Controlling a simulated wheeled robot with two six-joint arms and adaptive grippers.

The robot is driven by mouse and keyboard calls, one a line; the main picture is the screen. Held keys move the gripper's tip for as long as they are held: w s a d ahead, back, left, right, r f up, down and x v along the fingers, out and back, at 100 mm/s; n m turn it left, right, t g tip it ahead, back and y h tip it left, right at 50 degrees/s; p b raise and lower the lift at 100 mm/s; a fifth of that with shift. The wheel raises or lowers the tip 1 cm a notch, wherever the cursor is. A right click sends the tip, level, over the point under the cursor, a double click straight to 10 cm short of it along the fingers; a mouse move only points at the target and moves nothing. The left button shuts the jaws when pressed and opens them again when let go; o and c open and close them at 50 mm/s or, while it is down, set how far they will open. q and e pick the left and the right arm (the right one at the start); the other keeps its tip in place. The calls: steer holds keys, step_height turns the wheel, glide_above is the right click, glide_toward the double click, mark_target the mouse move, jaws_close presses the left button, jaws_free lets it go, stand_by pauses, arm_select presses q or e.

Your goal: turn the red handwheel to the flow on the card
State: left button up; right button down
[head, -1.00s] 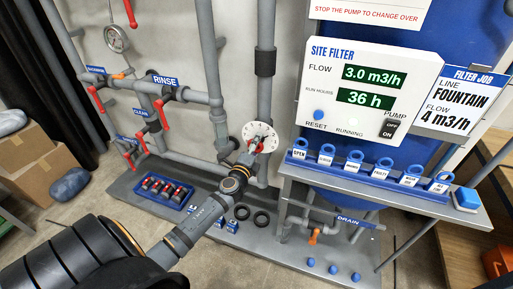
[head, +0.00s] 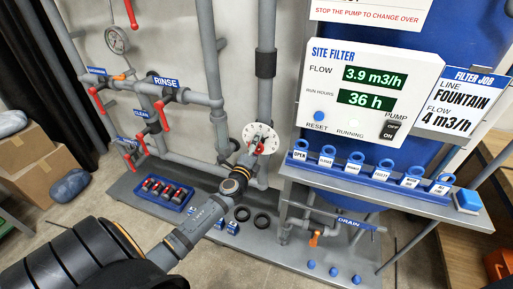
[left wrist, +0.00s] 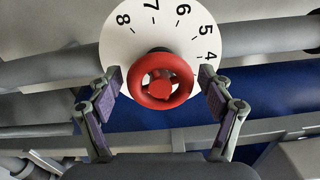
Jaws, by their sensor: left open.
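The red handwheel (head: 258,148) sits in front of a white numbered dial (head: 262,131) on the pipe. In the left wrist view the handwheel (left wrist: 160,80) is centred, with the dial (left wrist: 140,35) behind it showing numbers from 4 to 8. My left gripper (left wrist: 160,77) is open, with one finger on each side of the wheel and gaps showing on both sides. In the head view my left gripper (head: 247,160) partly hides the wheel. The display (head: 371,78) on the site filter panel reads 3.9 m3/h. The card (head: 461,101) reads FOUNTAIN, flow 4 m3/h.
Red-handled valves (head: 163,113) stand on the pipes to the left. A blue tray (head: 160,191) of red-and-black parts and black rings (head: 262,221) lie on the grey base below. A shelf with blue tags (head: 384,168) is at the right.

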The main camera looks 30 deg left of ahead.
arm_select(q)
steer(key=v, duration=1.2)
steer(key=s+a+f+n+g+p, duration=0.2)
steer(key=s+f+n+g, duration=0.15)
steer(key=f, duration=0.55)
steer(key=s+a+f+n+g+p, duration=0.2)
steer(key=s+f+g, duration=0.15)
steer(key=f, duration=0.65)
steer(key=s+a+f+n+g+p, duration=0.25)
steer(key=s+f, duration=0.25)
steer(key=f, duration=0.4)
steer(key=s+d+f+n+g+h+p, duration=0.1)
steer(key=s+d+f+n+g, duration=0.1)
steer(key=s, duration=0.6)
steer(key=s+d+f+n+g+h+p, duration=0.1)
steer(key=s+d+f+n+g, duration=0.1)
steer(key=s+d+f, duration=0.4)
steer(key=s+d+f+n+g+h+p, duration=0.1)
steer(key=s+d+f+n, duration=0.3)
steer(key=s, duration=0.8)
step_height(320, 180, down, 3)
steer(key=shift+d+r+n+g+h+p, duration=0.25)
steer(key=shift+d+g+p, duration=0.25)
steer(key=shift+g, duration=0.35)
